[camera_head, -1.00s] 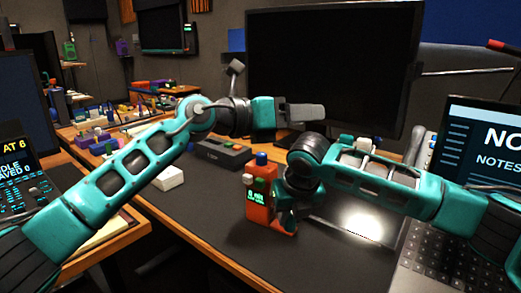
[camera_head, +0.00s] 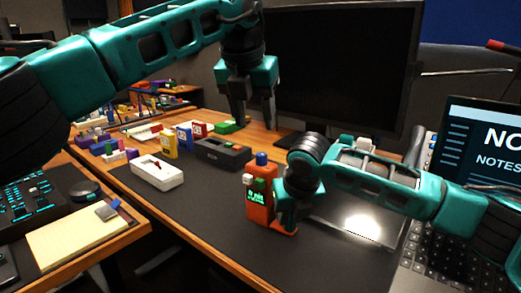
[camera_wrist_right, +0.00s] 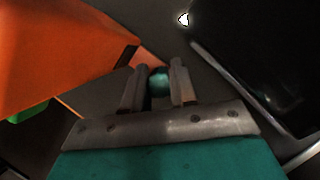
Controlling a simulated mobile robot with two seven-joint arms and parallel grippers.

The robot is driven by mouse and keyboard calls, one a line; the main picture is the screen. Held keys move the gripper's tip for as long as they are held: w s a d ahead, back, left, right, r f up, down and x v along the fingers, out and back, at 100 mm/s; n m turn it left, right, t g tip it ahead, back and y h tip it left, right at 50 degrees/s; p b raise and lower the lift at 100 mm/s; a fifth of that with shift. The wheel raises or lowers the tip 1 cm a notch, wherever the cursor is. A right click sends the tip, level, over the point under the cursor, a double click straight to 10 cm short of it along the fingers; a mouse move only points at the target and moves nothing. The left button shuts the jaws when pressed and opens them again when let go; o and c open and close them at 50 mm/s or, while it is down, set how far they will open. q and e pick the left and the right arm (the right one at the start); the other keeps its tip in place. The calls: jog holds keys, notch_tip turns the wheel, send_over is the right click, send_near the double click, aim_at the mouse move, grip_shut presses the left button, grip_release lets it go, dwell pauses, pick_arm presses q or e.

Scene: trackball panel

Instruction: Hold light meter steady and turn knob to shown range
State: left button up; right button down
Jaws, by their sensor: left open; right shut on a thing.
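The light meter (camera_head: 259,208) appears to be the upright orange device on the dark desk mat, with a blue knob (camera_head: 262,159) on top. White and green knobs sit on its left side, and its green display is too small to read surely. My right gripper (camera_head: 287,225) is low at its right side, shut on its orange base part. In the right wrist view the gripper (camera_wrist_right: 158,88) has orange just beyond its fingers, and the light meter (camera_wrist_right: 50,50) fills the upper left. My left gripper (camera_head: 252,118) is open and empty, pointing down above and behind the meter.
A white box with a red needle (camera_head: 157,175) and a dark grey box (camera_head: 222,153) stand left of the meter. A large monitor (camera_head: 335,70) stands behind. A laptop (camera_head: 470,190) is at right. The mat (camera_head: 215,215) is clear left of the meter.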

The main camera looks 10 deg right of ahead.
aim_at(261, 154)
pick_arm(q)
jog(key=x, duration=0.9)
jog(key=shift+f, duration=0.25)
jog(key=shift+c, duration=0.2)
grip_shut()
